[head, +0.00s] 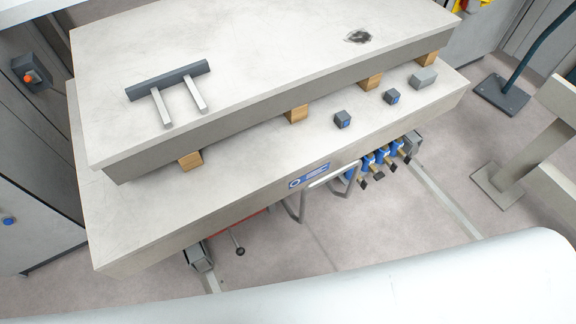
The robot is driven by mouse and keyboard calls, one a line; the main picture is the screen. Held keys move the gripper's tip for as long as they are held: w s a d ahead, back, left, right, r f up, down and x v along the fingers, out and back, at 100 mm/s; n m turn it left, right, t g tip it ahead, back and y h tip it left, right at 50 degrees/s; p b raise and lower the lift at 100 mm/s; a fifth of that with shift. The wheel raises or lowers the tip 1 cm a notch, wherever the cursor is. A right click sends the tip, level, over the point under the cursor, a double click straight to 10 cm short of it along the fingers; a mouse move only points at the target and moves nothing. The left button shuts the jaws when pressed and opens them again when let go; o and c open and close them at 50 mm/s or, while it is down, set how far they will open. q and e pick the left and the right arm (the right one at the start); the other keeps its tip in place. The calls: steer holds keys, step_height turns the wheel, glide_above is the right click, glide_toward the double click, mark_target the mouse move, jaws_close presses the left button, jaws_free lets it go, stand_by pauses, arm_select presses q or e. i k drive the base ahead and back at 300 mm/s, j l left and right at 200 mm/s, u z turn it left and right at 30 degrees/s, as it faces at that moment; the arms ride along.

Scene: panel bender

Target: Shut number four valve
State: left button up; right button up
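A row of several blue valves (383,155) sits under the front edge of the lower slab, right of centre in the head view. Their short levers have dark ends and point down and outward toward me. The valve farthest right (398,147) is beside a grey block at the end of the row. No numbers are readable on the valves, so I cannot tell which one is number four. Neither of my grippers is in view.
Wooden blocks (296,114) separate the upper slab (240,50) from the lower slab (240,160). Small grey blocks (342,119) lie on the lower slab. Floor (350,240) before the valves is mostly clear.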

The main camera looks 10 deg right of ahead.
mark_target(407, 160)
steer(key=z, duration=1.4)
steer(key=i+j, duration=0.05)
steer(key=j, duration=0.05)
